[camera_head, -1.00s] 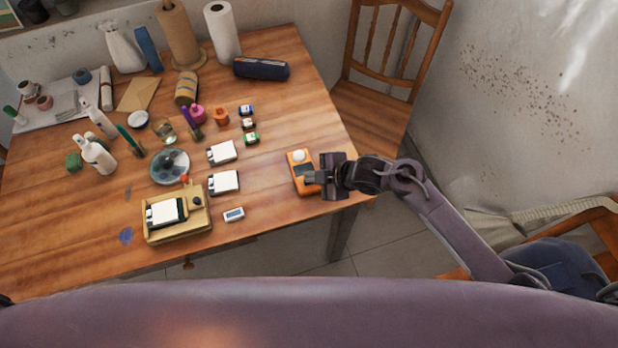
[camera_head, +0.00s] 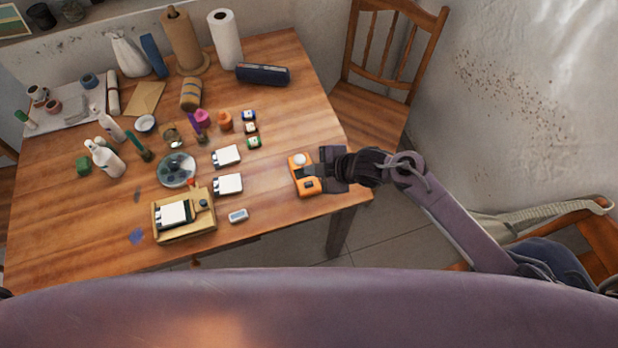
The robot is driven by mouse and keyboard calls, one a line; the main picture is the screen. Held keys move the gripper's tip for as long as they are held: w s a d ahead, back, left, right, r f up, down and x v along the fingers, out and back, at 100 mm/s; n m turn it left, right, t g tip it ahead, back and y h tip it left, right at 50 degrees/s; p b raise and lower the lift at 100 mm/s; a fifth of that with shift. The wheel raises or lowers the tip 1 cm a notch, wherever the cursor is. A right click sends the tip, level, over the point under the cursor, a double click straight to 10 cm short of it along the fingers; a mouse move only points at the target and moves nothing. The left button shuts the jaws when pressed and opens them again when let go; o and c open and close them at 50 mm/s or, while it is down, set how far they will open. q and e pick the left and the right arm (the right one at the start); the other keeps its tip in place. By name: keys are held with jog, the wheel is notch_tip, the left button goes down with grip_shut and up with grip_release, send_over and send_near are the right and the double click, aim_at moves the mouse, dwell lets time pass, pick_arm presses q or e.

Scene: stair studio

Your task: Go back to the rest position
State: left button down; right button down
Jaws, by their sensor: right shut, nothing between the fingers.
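My right gripper (camera_head: 318,178) comes in from the right at the table's right edge. It is shut and empty, its fingertips beside the right side of an orange device with a white round knob (camera_head: 299,174). I cannot tell whether the fingers touch the device. The device lies flat on the wooden table (camera_head: 285,225). My left gripper is not in view.
A wooden tray (camera_head: 186,237) holding a white block, two white blocks (camera_head: 227,184), bottles (camera_head: 107,160) and paper rolls (camera_head: 225,40) stand on the table. A wooden chair (camera_head: 366,115) stands behind; another chair (camera_head: 598,240) is at right. The table's front right is mostly clear.

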jog(key=shift+r, duration=0.4)
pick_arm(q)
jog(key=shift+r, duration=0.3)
pick_arm(e)
jog(key=shift+f, duration=0.1)
